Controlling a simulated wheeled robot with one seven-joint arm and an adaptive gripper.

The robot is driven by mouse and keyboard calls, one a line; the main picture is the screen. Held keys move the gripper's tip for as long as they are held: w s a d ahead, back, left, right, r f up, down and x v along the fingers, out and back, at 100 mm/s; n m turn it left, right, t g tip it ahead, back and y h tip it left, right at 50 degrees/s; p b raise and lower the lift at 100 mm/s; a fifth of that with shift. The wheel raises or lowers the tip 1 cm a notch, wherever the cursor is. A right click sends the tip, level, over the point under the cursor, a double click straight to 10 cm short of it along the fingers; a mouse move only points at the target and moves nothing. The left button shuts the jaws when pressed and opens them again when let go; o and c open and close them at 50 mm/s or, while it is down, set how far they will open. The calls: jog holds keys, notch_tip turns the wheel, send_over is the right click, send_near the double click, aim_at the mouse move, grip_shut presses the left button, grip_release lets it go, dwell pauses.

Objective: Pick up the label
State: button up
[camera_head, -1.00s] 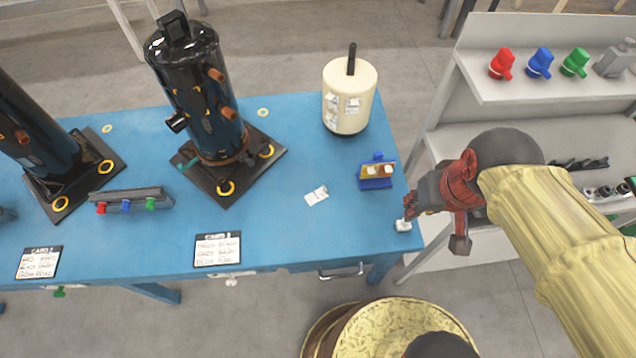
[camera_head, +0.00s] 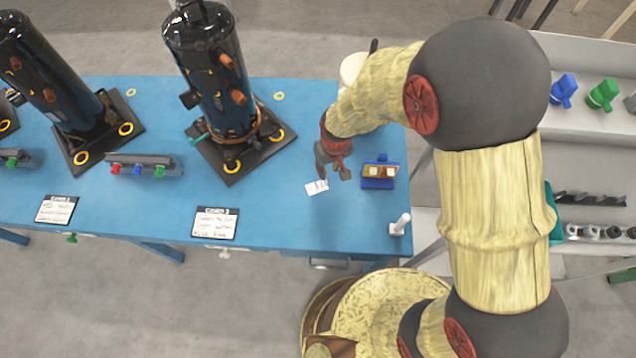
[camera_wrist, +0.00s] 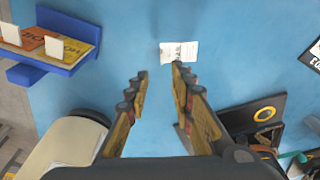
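The label (camera_head: 316,188), a small white piece with dark print, lies flat on the blue table (camera_head: 290,220) in the head view. It also shows in the wrist view (camera_wrist: 179,51), just beyond my fingertips. My gripper (camera_head: 333,174) is over the table right beside the label. In the wrist view my gripper (camera_wrist: 160,74) is open, its two fingers apart with nothing between them. The right fingertip appears close to the label's lower edge; I cannot tell whether they touch.
A blue holder (camera_head: 378,172) with small cards stands right of the label. A cream canister (camera_wrist: 65,145) stands behind my gripper. A black compressor (camera_head: 213,80) stands to the left. A white item (camera_head: 400,224) is at the table's right corner. Table in front is clear.

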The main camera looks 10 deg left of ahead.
aim_at(326, 181)
jog(key=shift+a+f, duration=0.1)
jog(key=shift+f, duration=0.3)
jog(key=shift+w+f+b, duration=0.25)
jog(key=shift+f+b, duration=0.2)
jog(key=shift+f, duration=0.5)
jog(key=f+b, duration=0.1)
jog(key=f, duration=0.1)
jog(key=f+b, duration=0.1)
jog(key=f, duration=0.1)
jog(key=shift+s+a+f, duration=0.1)
jog(key=shift+s+f, duration=0.1)
jog(key=shift+f, duration=0.1)
jog(key=shift+w+f, duration=0.1)
jog(key=shift+f, duration=0.2)
jog(key=shift+r, duration=0.1)
jog(key=c, duration=0.3)
grip_shut()
